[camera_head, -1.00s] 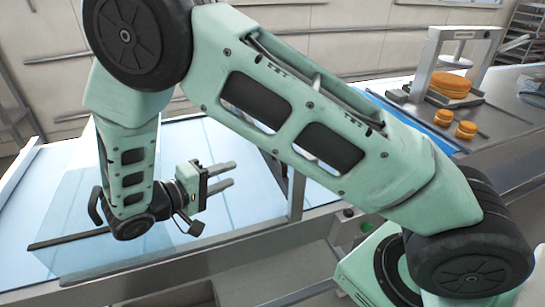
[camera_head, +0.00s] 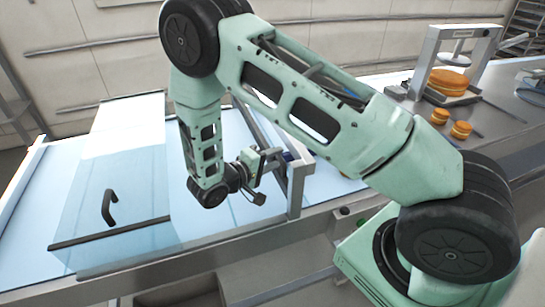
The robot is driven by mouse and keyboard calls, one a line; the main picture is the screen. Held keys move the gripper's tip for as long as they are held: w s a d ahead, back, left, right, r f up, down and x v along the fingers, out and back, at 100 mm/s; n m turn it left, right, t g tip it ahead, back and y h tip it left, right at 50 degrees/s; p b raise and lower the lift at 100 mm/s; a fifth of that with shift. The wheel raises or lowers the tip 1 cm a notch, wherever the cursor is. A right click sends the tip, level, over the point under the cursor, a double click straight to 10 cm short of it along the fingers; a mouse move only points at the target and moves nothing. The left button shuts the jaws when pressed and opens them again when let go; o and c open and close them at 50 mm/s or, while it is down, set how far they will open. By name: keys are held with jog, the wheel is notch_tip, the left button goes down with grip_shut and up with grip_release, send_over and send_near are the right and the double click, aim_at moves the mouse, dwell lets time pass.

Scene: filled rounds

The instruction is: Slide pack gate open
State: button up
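The pack gate is a see-through bluish panel with a dark bottom bar (camera_head: 110,233) and a black curved handle (camera_head: 109,208), at the left over the pale blue surface. My gripper (camera_head: 280,158) is to the right of the handle, well apart from it, close to a slanted metal frame post. Its fingertips point right and blend with the post and something dark blue behind, so their spacing is unclear. Nothing is seen held.
A metal frame post (camera_head: 297,190) stands at the near right end of the pale blue bed. A metal press frame (camera_head: 458,62) with orange rounds (camera_head: 449,80) stands on the right counter. Two smaller orange stacks (camera_head: 461,130) are in front of it.

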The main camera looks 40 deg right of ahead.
grip_shut()
notch_tip(320, 180, up, 7)
jog(key=shift+r+p, duration=0.2)
jog(key=shift+p, duration=0.25)
grip_release()
jog(key=b+v, duration=0.6)
jog(key=v, duration=1.1)
jog(key=shift+a, duration=0.2)
